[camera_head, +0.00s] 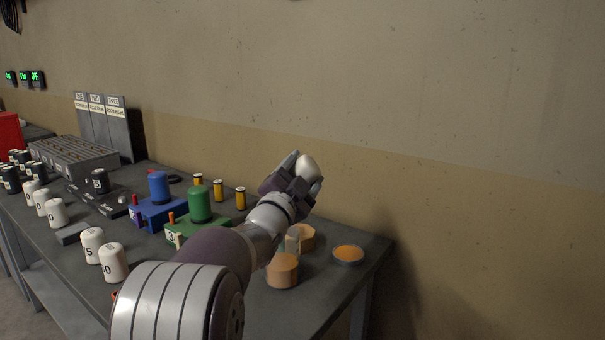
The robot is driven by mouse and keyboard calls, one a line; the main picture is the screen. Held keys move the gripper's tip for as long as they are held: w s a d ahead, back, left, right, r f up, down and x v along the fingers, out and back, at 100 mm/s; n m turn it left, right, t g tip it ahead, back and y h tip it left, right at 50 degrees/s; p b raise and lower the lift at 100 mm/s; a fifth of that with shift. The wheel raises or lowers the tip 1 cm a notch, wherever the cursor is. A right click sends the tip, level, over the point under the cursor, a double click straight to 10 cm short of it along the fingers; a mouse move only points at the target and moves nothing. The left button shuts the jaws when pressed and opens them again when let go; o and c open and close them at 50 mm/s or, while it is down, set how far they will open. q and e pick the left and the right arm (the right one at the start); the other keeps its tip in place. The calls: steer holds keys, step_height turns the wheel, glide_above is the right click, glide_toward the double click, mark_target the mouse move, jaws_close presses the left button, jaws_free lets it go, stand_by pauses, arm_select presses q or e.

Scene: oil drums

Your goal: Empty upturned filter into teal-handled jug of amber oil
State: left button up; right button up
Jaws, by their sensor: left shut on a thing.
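My left gripper (296,178) is shut on a white, rounded filter (308,167) and holds it tilted, high above the right end of the bench. The filter's opening and any oil in it are hidden from this side. Below stand two amber-coloured containers, one in front (283,271) and one behind (305,236) that my arm partly covers. A pale grey-teal piece (292,241) shows between the arm and the rear container. It may be a handle, but I cannot tell which container it belongs to. My right gripper is not in view.
A shallow dish of amber stuff (348,254) sits near the bench's right edge. Blue (160,187) and green (200,204) canisters stand on coloured blocks left of my arm. Several white filters (92,244) line the front. The wall (450,200) rises behind the bench (335,275).

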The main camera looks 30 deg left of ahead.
arm_select(q)
steer(key=shift+r, duration=0.1)
stand_by(0.4)
steer(key=m, duration=0.1)
steer(key=m+p, duration=0.1)
steer(key=r+m+g+h+p, duration=0.1)
steer(key=m, duration=0.1)
steer(key=shift+w+d, duration=0.2)
steer(key=shift+d, duration=0.15)
steer(key=shift+d+f+m+h, duration=0.1)
steer(key=shift+f+m+h, duration=0.2)
steer(key=shift+m, duration=0.1)
steer(key=m+p, duration=0.1)
steer(key=m+g+p, duration=0.1)
steer(key=shift+w+d+r+m, duration=0.15)
steer(key=shift+r+m, duration=0.25)
steer(key=shift+f+m+g+p, duration=0.2)
steer(key=shift+m+g+p, duration=0.15)
steer(key=shift+m, duration=0.15)
steer(key=shift+d+f, duration=0.1)
steer(key=shift+f, duration=0.05)
steer(key=shift+r+m+g+p, duration=0.4)
steer(key=shift+m+g+p, duration=0.05)
steer(key=shift+m+p, duration=0.5)
steer(key=shift+f+m, duration=0.1)
steer(key=shift+m, duration=0.55)
steer(key=shift+f+g, duration=0.2)
steer(key=shift+g, duration=0.1)
